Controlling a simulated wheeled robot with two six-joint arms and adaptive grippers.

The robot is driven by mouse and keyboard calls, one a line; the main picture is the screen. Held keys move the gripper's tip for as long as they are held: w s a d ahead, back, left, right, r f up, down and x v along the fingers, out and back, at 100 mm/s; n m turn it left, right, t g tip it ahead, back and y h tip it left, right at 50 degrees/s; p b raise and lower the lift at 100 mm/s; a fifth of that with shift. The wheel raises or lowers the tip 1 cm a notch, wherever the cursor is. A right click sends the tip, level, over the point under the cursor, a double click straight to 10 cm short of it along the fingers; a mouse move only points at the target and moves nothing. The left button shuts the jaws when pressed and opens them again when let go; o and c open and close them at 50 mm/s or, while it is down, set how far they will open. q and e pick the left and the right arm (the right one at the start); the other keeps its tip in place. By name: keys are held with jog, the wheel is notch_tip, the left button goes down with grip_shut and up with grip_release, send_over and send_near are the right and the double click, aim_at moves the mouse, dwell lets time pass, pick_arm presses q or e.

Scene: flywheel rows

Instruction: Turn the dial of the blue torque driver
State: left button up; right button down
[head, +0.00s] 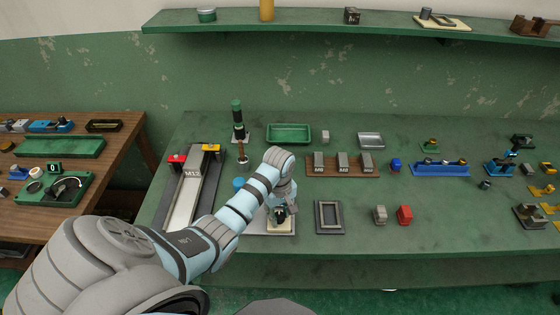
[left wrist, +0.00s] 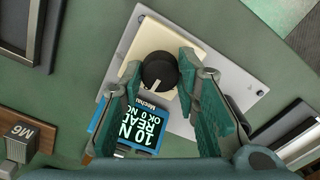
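In the left wrist view, a round black dial (left wrist: 159,71) with a white pointer line sits on a cream block. A blue part (left wrist: 133,122) with a text panel, where "10 N" and "READ" show, lies beside it; it looks like the torque driver's body. My left gripper (left wrist: 160,66) is open, with a teal finger on either side of the dial; I cannot tell whether they touch it. In the head view my left gripper (head: 281,208) points down over the cream block (head: 279,225), hiding most of the driver. My right gripper is not in view.
A grey plate (head: 256,227) lies under the cream block. A grey frame (head: 329,217) is to its right, with grey and red blocks (head: 405,215) beyond. A wooden rack (head: 342,175) of grey blocks stands behind. An M12 ramp (head: 190,190) is at left.

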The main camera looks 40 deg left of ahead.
pick_arm(q)
jog(key=c, duration=0.3)
jog(key=shift+m, duration=0.5)
jog(key=m, duration=0.3)
jog(key=shift+m, duration=0.3)
jog(key=m, duration=0.3)
jog(key=shift+m, duration=0.3)
jog(key=shift+w+m, duration=0.1)
jog(key=shift+m, duration=1.8)
jog(key=shift+r, duration=0.1)
jog(key=o, duration=1.1)
